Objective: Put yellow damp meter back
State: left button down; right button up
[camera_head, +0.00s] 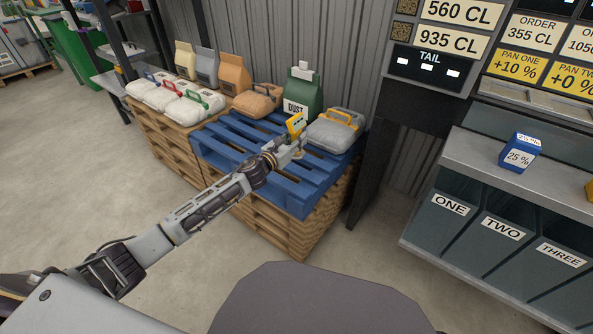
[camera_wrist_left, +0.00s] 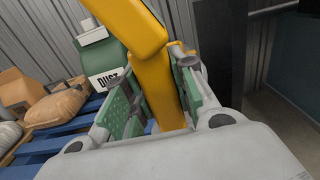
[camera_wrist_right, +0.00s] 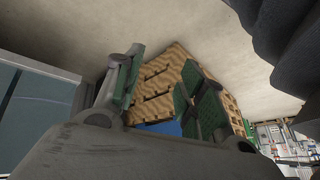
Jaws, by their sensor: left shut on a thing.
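The yellow damp meter (camera_head: 296,124) is raised over the blue pallet (camera_head: 222,155) in the head view, in front of the green DUST bag. My left gripper (camera_head: 287,146) is shut on it. In the left wrist view the yellow meter (camera_wrist_left: 165,95) stands between the green finger pads and reaches out of the top of the picture. A small pale round thing (camera_head: 298,154) shows just below the gripper; I cannot tell what it is. My right gripper (camera_wrist_right: 163,65) is open and empty in the right wrist view, and is outside the head view.
A green DUST bag (camera_head: 304,92) and a grey sack with a yellow handle (camera_head: 332,135) stand close to the left gripper. Several other bags and sacks are to the left. Open floor lies in front.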

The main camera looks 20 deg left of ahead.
pick_arm(q)
notch_tip(320, 180, down, 5)
jog(key=b, duration=0.2)
jog(key=shift+b, duration=0.3)
jog(key=shift+f, duration=0.5)
pick_arm(e)
jog(key=shift+m+t+y, duration=0.3)
jog(key=shift+t+y, duration=0.1)
jog(key=shift+t, duration=0.1)
jog(key=shift+w+a+f, duration=0.1)
jog(key=shift+a+f, duration=0.05)
jog(key=shift+f, duration=0.75)
jog(key=shift+s+a+f, duration=0.1)
jog(key=shift+a+f, duration=0.1)
jog(key=shift+f, duration=0.7)
jog(key=shift+w+a+f, duration=0.1)
jog(key=shift+a+f, duration=0.05)
jog(key=shift+f, duration=0.75)
pick_arm(q)
jog(key=shift+f+b, duration=0.9)
jog(key=shift+f, duration=0.4)
jog(key=shift+f+b, duration=0.3)
jog(key=shift+f, duration=0.3)
pick_arm(e)
jog(key=shift+w+a+f, duration=0.1)
jog(key=shift+a+f, duration=0.05)
jog(key=shift+f, duration=0.7)
